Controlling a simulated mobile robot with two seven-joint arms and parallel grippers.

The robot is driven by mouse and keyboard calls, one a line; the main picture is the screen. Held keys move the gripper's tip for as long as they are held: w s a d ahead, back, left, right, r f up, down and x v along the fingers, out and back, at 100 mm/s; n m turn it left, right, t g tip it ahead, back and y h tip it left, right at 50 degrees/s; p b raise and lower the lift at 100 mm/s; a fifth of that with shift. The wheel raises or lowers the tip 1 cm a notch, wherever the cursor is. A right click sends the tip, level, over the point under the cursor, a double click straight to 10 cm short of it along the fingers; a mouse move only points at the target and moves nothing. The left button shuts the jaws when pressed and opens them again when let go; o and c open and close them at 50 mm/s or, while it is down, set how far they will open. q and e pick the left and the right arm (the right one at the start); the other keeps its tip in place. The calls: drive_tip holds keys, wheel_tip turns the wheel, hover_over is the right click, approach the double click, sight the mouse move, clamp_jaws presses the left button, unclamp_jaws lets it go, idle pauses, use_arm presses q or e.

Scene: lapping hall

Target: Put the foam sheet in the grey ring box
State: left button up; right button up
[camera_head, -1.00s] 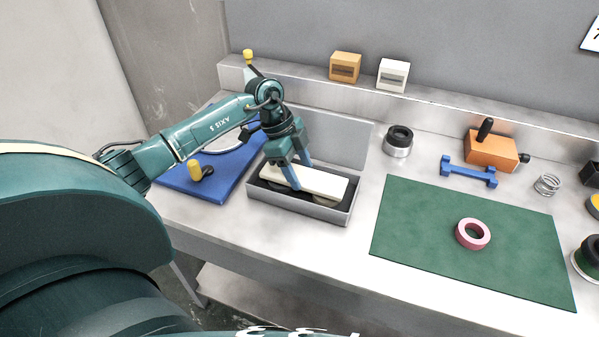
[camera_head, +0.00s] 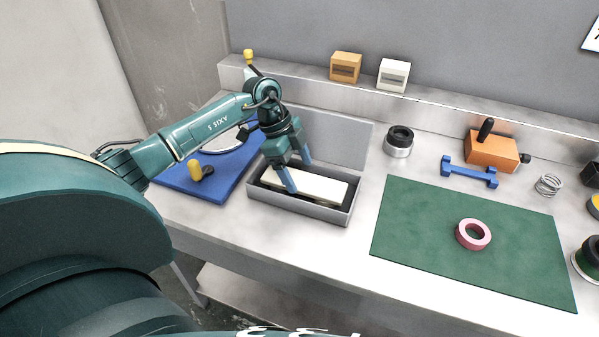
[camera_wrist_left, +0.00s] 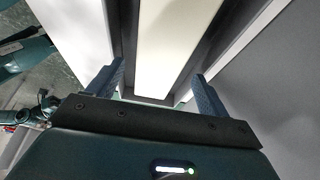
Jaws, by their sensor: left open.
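The foam sheet (camera_head: 318,188) is a cream-white slab lying inside the grey ring box (camera_head: 303,209), whose lid stands open at the back. It also shows in the left wrist view (camera_wrist_left: 167,45), running along the inside of the box between its walls. My left gripper (camera_head: 301,174) is open over the left end of the box. Its blue fingers stand apart on either side of the sheet, with nothing gripped. The sheet's left end is partly hidden by the fingers. My right gripper is not in view.
A blue mat (camera_head: 222,186) with a yellow-knobbed piece lies left of the box. A green mat (camera_head: 420,235) with a pink ring (camera_head: 473,234) lies to the right. A dark-topped metal ring (camera_head: 398,142) stands behind. Bench is clear between box and green mat.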

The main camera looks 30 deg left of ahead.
use_arm(q)
drive_tip(key=w+v, duration=0.1)
drive_tip(key=v, duration=0.9)
drive_tip(key=shift+s+a+r, duration=0.15)
drive_tip(key=shift+s, duration=0.35)
